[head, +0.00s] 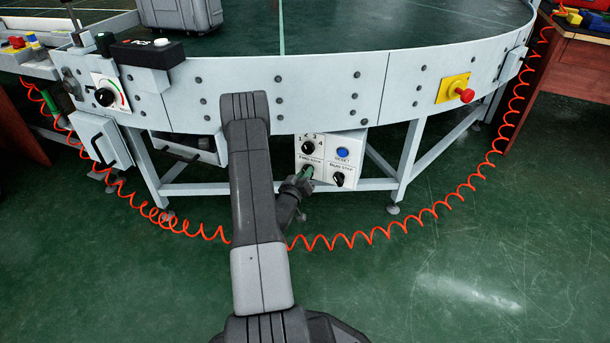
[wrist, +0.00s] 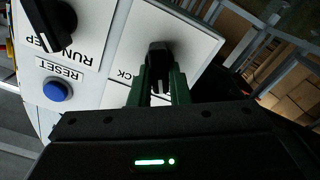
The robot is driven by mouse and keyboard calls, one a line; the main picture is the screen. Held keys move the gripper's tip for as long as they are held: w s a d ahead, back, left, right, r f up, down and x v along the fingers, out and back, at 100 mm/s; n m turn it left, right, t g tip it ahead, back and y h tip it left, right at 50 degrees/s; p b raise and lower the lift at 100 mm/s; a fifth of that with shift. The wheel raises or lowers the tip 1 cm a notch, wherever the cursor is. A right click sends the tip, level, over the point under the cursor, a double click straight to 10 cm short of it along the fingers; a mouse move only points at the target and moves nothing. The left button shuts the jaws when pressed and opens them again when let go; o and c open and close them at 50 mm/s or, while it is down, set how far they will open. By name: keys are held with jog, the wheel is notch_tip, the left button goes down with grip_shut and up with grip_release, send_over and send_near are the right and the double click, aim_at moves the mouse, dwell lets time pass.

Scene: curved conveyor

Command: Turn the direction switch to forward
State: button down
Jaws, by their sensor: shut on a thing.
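The direction switch is a black rotary knob on a white control panel (head: 328,148). In the wrist view the knob (wrist: 158,56) sits between the two green fingers of my gripper (wrist: 159,82), which is shut on it. In the head view my gripper (head: 307,174) reaches the lower left of the panel and mostly hides this knob.
A blue RESET button (head: 342,153) and the run/step knob (head: 339,179) share the panel. Another black knob (head: 308,140) is at its upper left. The curved conveyor (head: 320,88) is above. A red emergency button (head: 466,95) is to the right. An orange coiled cable (head: 345,240) hangs below.

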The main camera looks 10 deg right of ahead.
dwell(0.3)
jog(key=c, duration=1.4)
grip_release()
jog(key=shift+o, duration=0.2)
jog(key=shift+s, duration=0.1)
jog(key=p+v, duration=0.3)
jog(key=v, duration=1)
jog(key=shift+s+a+p, duration=0.25)
jog(key=shift+p, duration=0.15)
jog(key=shift+w, duration=0.1)
jog(key=b+x, duration=0.3)
jog(key=x, duration=1)
jog(key=shift+w+d+b, duration=0.25)
jog(key=shift+b, duration=0.1)
jog(key=shift+s, duration=0.1)
